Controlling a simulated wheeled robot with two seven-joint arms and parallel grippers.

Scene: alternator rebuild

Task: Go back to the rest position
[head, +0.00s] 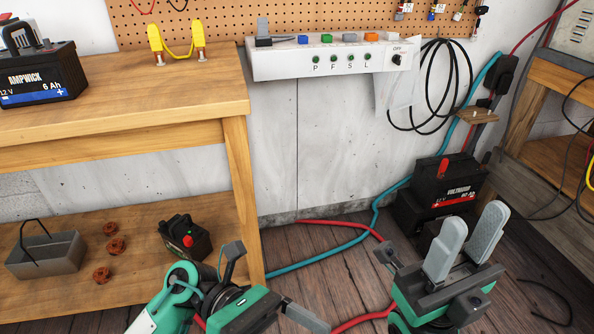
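My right gripper (474,218) is at the lower right, with its two pale grey fingers pointing up. A gap shows between the fingers and nothing is held in it. My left gripper (268,287) is at the bottom centre, in front of the workbench's right end. Its two fingers are spread wide apart and nothing shows between them. Both grippers appear apart from the objects around them. The lower parts of both arms are cut off by the picture's bottom edge.
A wooden workbench (130,95) stands left, carrying an Ampwick battery (40,75) and a yellow-ended lead (178,40). Its lower shelf (140,215) holds a metal tray (45,257) and a small dark device (185,238). A Voltmour battery (445,185) and hoses (318,262) lie beyond my grippers.

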